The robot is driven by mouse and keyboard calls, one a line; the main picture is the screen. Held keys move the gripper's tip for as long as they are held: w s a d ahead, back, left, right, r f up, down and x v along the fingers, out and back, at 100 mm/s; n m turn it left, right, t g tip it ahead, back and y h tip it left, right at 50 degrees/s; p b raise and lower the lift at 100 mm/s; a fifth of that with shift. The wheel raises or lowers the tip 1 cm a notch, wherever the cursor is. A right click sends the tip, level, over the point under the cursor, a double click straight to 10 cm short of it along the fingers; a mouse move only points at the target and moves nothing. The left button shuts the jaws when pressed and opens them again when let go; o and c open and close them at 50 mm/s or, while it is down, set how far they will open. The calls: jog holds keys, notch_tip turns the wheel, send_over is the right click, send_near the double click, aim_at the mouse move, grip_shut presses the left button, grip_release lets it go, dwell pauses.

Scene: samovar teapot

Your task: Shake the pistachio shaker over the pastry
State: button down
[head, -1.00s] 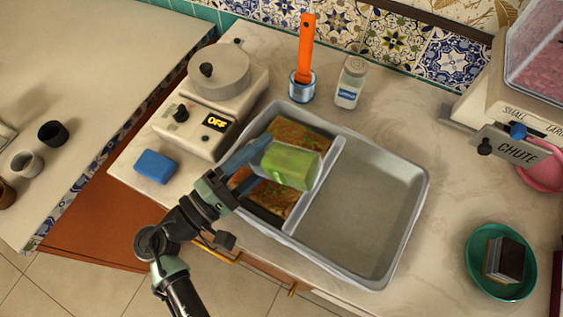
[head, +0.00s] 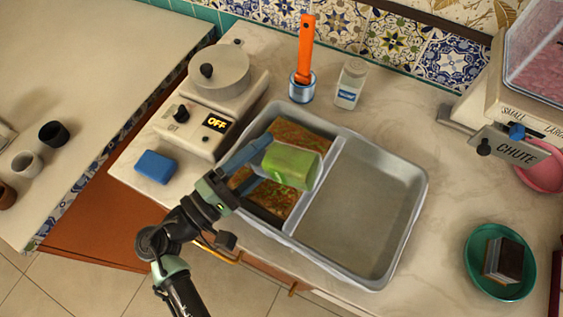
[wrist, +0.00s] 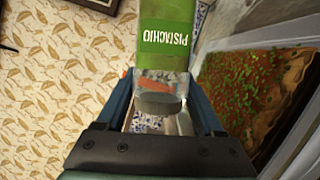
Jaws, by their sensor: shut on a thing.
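The green pistachio shaker (head: 291,167) is held on its side by my gripper (head: 257,160), above the pastry. In the wrist view the shaker's green body (wrist: 165,38) shows its label upside down, and my gripper (wrist: 160,100) is shut around its clear end. The pastry (head: 305,135) lies in the left compartment of the grey divided tray (head: 415,190). In the wrist view the pastry (wrist: 262,85) is golden brown with many green bits on it. The shaker and my gripper hide the middle of the pastry in the head view.
The tray's right compartment is empty. A hot plate appliance (head: 193,122) reading OFF and a blue sponge (head: 155,166) stand at left. A cup with an orange-handled brush (head: 304,60) and a white jar (head: 350,84) stand behind. A green plate (head: 528,285) is at right.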

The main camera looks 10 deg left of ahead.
jog(key=w+d, duration=0.2)
jog(key=d, duration=0.1)
jog(key=w+d, duration=0.2)
jog(key=d, duration=0.1)
jog(key=w+d, duration=0.2)
jog(key=d, duration=0.2)
jog(key=shift+w, duration=0.2)
jog(key=m+g, duration=0.1)
jog(key=m, duration=0.1)
jog(key=r+m+y, duration=0.1)
jog(key=m, duration=0.1)
jog(key=shift+d+r+m+g+p, duration=0.1)
jog(key=shift+r+m+g+p, duration=0.1)
jog(key=shift+m+g+p, duration=0.2)
jog(key=a+r+m+y, duration=0.1)
jog(key=m+y, duration=0.1)
jog(key=m, duration=0.2)
jog(key=r+m+y+p, duration=0.1)
jog(key=r+m+y, duration=0.1)
jog(key=m, duration=0.1)
jog(key=a+r+m+y, duration=0.1)
jog(key=m+y, duration=0.2)
jog(key=m, duration=0.1)
jog(key=shift+w+a+r+m, duration=0.15)
jog(key=shift+w+a+m, duration=0.15)
jog(key=shift+w, duration=0.1)
